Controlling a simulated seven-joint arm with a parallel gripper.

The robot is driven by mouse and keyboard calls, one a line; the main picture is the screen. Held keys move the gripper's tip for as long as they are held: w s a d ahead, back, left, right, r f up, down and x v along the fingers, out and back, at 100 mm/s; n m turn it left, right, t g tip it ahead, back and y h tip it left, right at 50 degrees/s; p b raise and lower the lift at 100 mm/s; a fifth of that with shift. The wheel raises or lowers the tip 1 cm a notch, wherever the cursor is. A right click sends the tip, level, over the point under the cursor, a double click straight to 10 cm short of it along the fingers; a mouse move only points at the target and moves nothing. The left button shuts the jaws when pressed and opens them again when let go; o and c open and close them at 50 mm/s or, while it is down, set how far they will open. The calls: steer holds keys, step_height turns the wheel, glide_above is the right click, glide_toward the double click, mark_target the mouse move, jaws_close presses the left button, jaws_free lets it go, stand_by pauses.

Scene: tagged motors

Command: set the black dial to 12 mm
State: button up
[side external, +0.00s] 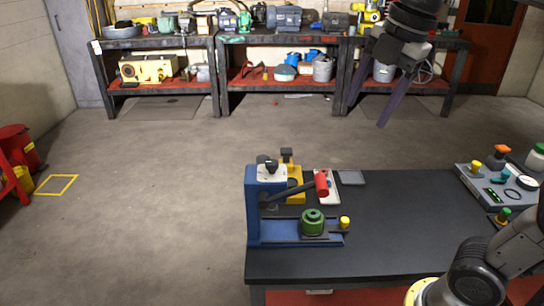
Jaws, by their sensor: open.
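My gripper (367,113) hangs high at the upper right, open and empty, its two long dark purple fingers pointing down. It is well above and behind the bench, apart from everything on it. A small black knob (267,161) sits on the white top of a blue press (254,215) at the bench's left end. I cannot tell which is the task's dial, and no scale or setting is readable.
The press carries a lever with a red handle (321,184), a green round part (312,222) and a yellow knob (345,222). A yellow device (294,182) stands behind it. The middle of the dark bench (400,215) is clear. Loaded shelves (280,41) line the back wall.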

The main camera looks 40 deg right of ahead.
steer(key=w+r+n+g, duration=0.1)
steer(key=w+r+n, duration=0.1)
steer(key=w+n, duration=0.3)
steer(key=n+g, duration=0.2)
glide_above(272, 162)
step_height(272, 162, down, 6)
steer(key=f, duration=0.1)
step_height(272, 162, down, 14)
steer(key=shift+r, duration=0.2)
jaws_close()
